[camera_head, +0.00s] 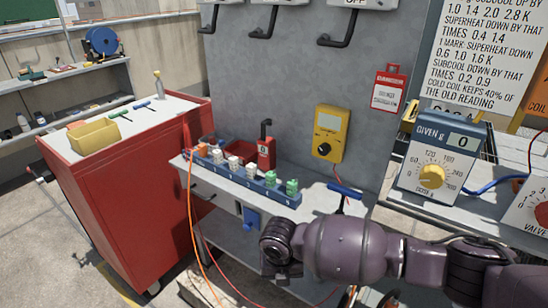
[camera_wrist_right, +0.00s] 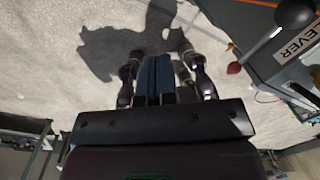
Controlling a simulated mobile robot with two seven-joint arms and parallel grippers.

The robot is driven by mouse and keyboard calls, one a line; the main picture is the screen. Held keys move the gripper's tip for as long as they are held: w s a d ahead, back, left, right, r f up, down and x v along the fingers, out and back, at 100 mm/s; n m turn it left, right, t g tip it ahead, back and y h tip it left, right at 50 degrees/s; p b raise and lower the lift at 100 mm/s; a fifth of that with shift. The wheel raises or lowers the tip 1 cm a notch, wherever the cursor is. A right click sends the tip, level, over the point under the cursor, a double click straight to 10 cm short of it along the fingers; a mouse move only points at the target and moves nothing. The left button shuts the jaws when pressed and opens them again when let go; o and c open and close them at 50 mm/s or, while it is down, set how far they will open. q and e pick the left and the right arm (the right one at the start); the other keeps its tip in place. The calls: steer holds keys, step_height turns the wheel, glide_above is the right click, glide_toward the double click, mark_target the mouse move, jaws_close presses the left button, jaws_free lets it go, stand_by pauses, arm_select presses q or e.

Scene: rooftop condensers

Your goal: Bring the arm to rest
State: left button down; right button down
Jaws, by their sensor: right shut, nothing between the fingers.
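My right arm (camera_head: 345,248) comes in from the right in the head view, its purple links low in front of the bench. Its gripper is hidden behind the arm there. In the right wrist view my right gripper (camera_wrist_right: 155,70) shows with its two fingers together and nothing between them. It is over bare pale floor, and the arm's shadow falls there. My left gripper is in neither view.
A narrow bench (camera_head: 325,199) carries a blue numbered rack (camera_head: 238,176). A red cart (camera_head: 120,210) stands left; a dial box (camera_head: 440,160) is right. In the wrist view, a box labelled LEVER (camera_wrist_right: 290,55) is at the upper right.

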steer(key=w+a+r+m+t+y+p, duration=0.1)
steer(key=a+r+m+t+y, duration=0.4)
steer(key=m, duration=0.4)
steer(key=a+r+m+t+y+p, duration=0.1)
steer(key=a+r+m+t+y, duration=0.1)
steer(key=a+r+m+y, duration=0.45)
steer(key=s+d+f+m+t+h+p, duration=0.1)
steer(key=s+d+m+t+h, duration=0.35)
steer(key=d+m, duration=0.65)
steer(key=s+d+f+m+t+h+p, duration=0.1)
steer(key=s+d+m+t+h, duration=0.35)
steer(key=d, duration=1.15)
arm_select(q)
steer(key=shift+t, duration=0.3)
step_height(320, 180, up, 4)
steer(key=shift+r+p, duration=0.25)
steer(key=shift+p, duration=0.35)
arm_select(e)
steer(key=s+d+f+m+g, duration=0.1)
steer(key=s+d+f+g, duration=0.1)
steer(key=s, duration=0.4)
steer(key=s+d+f+m+g+h, duration=0.1)
steer(key=s+d+f, duration=0.3)
steer(key=s, duration=0.2)
steer(key=s+d+f+m+g, duration=0.2)
steer(key=s+d+f, duration=0.1)
steer(key=s, duration=0.4)
steer(key=shift+d+f+g+h, duration=0.25)
steer(key=shift+d+g+h, duration=0.05)
steer(key=shift+h, duration=0.05)
